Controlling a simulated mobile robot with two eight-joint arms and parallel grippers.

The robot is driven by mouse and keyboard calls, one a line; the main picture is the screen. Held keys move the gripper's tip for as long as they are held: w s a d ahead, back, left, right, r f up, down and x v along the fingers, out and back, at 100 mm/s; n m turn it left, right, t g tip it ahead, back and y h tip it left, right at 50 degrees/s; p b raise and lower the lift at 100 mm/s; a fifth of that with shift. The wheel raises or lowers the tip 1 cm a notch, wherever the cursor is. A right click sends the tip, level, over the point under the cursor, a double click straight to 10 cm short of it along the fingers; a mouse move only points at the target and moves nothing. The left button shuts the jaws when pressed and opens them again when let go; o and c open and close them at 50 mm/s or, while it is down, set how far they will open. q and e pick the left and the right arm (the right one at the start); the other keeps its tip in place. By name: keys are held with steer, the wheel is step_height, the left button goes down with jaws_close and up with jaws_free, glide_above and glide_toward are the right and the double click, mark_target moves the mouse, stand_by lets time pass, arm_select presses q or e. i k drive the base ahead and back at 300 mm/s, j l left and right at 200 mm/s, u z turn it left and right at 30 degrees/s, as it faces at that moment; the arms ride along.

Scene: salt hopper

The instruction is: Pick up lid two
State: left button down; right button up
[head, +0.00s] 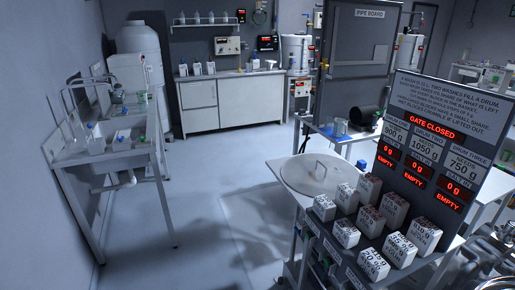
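A large round pale lid (300,182) with a raised bar handle lies flat on the near cart, right of centre in the head view. I cannot read a number on it, so I cannot tell whether it is lid two. White blocks in front hide part of its right edge. Neither of my grippers is in view.
Several labelled white blocks (345,232) stand on the cart beside the lid. A dark display board (430,140) reads "GATE CLOSED" with zero readings. A sink bench (110,145) stands left, a white cabinet (220,105) at the back. The floor between is clear.

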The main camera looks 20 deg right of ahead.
mark_target(311, 175)
steer(key=i, duration=1.65)
steer(key=i+z, duration=0.75)
steer(key=i+j+z, duration=0.35)
steer(key=i, duration=0.15)
steer(key=i+l+z, duration=0.1)
steer(key=i+z, duration=0.4)
steer(key=i, duration=0.1)
